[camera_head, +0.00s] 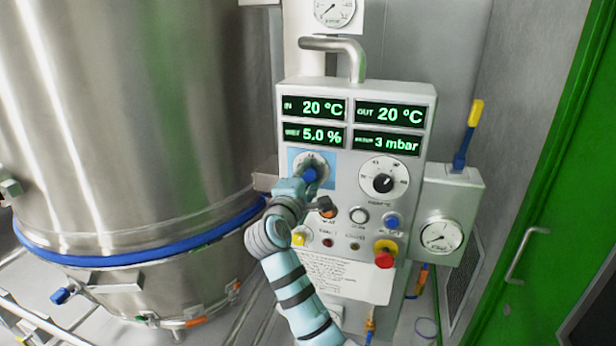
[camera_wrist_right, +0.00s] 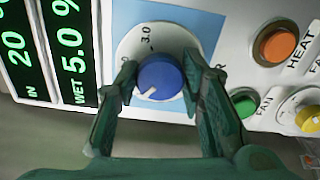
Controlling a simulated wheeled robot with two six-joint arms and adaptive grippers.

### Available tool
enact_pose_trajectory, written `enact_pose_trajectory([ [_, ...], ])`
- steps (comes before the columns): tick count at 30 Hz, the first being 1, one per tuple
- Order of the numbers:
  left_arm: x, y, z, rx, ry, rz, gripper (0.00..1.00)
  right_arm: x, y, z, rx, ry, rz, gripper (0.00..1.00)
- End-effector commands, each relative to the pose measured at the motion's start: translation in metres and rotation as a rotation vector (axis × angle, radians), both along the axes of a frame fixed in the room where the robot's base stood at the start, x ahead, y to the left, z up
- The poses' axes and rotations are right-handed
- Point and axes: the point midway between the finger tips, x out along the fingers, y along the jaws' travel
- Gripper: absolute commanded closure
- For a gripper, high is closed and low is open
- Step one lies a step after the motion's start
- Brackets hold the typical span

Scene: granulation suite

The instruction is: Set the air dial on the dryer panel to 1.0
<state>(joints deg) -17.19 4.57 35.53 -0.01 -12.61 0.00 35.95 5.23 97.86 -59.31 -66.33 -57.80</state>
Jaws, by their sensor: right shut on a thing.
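The dryer panel (camera_head: 350,100) is a pale upright box with green displays in the head view. The air dial has a blue knob (camera_wrist_right: 161,76) with a white pointer line, on a round white scale plate (camera_wrist_right: 135,40) over a light blue square. In the right wrist view my right gripper (camera_wrist_right: 160,82) has one finger on each side of the knob and is shut on it. In the head view my right arm covers part of the panel below the dial. My left gripper is not in view.
A black-knobbed dial (camera_head: 383,181) sits right of the air dial. Below are lamps, buttons and a red knob (camera_head: 384,258). An orange HEAT button (camera_wrist_right: 279,45) and a green FAN button (camera_wrist_right: 244,103) lie near the gripper. A large steel vessel (camera_head: 130,120) stands left.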

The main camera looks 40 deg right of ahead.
Motion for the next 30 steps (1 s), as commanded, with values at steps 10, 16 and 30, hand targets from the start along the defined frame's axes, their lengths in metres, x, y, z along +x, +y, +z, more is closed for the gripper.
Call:
enact_pose_trajectory([
  [10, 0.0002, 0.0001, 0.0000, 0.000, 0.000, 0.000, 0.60, 0.0002, 0.0001, 0.0006, -0.065, 0.092, 0.000, 0.92],
  [16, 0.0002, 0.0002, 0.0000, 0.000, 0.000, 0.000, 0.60, 0.0001, 0.0001, 0.0005, -0.072, 0.104, 0.000, 0.92],
  [30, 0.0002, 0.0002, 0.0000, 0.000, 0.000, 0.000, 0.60, 0.0000, 0.0000, 0.0004, -0.071, 0.103, 0.000, 0.44],
])
